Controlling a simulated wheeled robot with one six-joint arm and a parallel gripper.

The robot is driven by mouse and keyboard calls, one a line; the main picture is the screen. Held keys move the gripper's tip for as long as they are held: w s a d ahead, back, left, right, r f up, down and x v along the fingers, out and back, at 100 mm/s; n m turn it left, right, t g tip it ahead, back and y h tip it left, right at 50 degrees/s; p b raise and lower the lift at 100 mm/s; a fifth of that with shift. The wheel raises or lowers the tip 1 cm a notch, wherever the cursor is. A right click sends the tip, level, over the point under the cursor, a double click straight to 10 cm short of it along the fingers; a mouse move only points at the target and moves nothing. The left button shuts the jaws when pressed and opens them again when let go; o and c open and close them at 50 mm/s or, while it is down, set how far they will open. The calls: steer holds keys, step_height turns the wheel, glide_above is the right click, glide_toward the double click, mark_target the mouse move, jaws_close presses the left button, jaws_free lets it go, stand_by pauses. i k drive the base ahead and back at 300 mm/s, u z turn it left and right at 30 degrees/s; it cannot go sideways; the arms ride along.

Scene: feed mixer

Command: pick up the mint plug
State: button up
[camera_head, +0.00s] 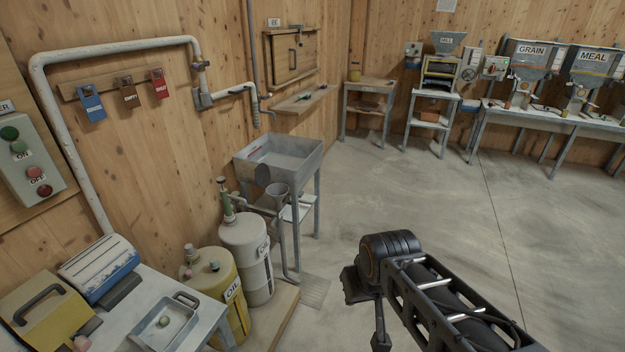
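A small pale green round piece (163,321) lies in the shallow grey metal tray (186,298) on the bench at the lower left. It may be the mint plug; it is too small to be sure. My black arm reaches in from the lower right. My gripper (366,312) seems to be the dark parts at the arm's end, over the floor, well right of the tray and apart from it. I cannot make out its fingers clearly. Nothing shows held in it.
A yellow box with a handle (46,308) and a blue-white box (98,266) share the bench. A yellow oil drum (222,287), a white drum (246,255) and a metal sink (280,160) stand between bench and back wall. Open floor (420,200) lies at centre and right.

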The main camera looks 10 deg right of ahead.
mark_target(214, 264)
steer(key=z, duration=0.3)
steer(key=i, duration=1.7)
steer(key=u, duration=2.9)
steer(key=k, duration=0.9)
steer(key=z, duration=1.65)
steer(key=i, duration=0.5)
